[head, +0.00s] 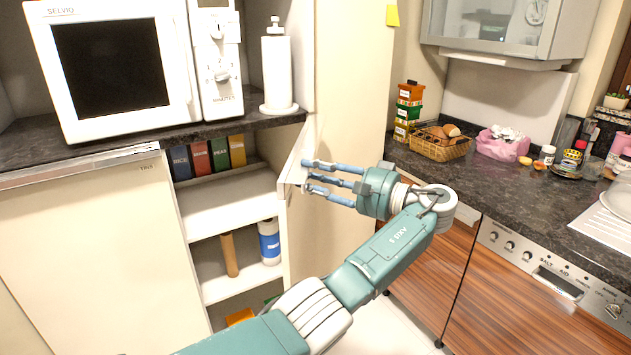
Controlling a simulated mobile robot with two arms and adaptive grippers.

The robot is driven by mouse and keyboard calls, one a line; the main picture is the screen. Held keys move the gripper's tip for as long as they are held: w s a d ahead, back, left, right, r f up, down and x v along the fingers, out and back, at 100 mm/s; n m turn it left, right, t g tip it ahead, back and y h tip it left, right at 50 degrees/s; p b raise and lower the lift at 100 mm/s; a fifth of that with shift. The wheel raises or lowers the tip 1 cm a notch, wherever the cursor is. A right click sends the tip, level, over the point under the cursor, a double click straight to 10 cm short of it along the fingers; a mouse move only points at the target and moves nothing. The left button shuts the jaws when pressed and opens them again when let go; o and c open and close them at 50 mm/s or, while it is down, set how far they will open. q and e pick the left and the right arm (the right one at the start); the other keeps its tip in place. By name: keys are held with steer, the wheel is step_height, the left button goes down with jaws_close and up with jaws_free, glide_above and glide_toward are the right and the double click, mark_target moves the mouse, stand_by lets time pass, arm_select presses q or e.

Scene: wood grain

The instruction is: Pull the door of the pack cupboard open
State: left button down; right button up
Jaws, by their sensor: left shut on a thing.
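The pack cupboard's shelves (235,205) show below the worktop, left of my gripper. Its cream door (335,245) stands swung out on the right side of the opening, and the shelves inside are in plain view. My left gripper (306,176) is at the upper part of this door, near its free edge. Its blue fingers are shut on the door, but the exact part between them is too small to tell. My left arm reaches across the lower middle of the view. My right gripper is not in view.
Several labelled packs (205,157), a brown roll (229,254) and a blue-banded container (269,242) stand inside the cupboard. A microwave (110,65) and paper-towel holder (277,70) sit above. A dark counter (460,172) with a basket (440,146) is at the right.

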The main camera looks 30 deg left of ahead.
arm_select(q)
steer(key=shift+s+a+f, duration=0.15)
steer(key=c, duration=1.4)
jaws_free()
steer(key=shift+c, duration=0.2)
steer(key=shift+o, duration=0.5)
steer(key=shift+a, duration=0.15)
steer(key=d, duration=0.7)
steer(key=shift+d, duration=0.25)
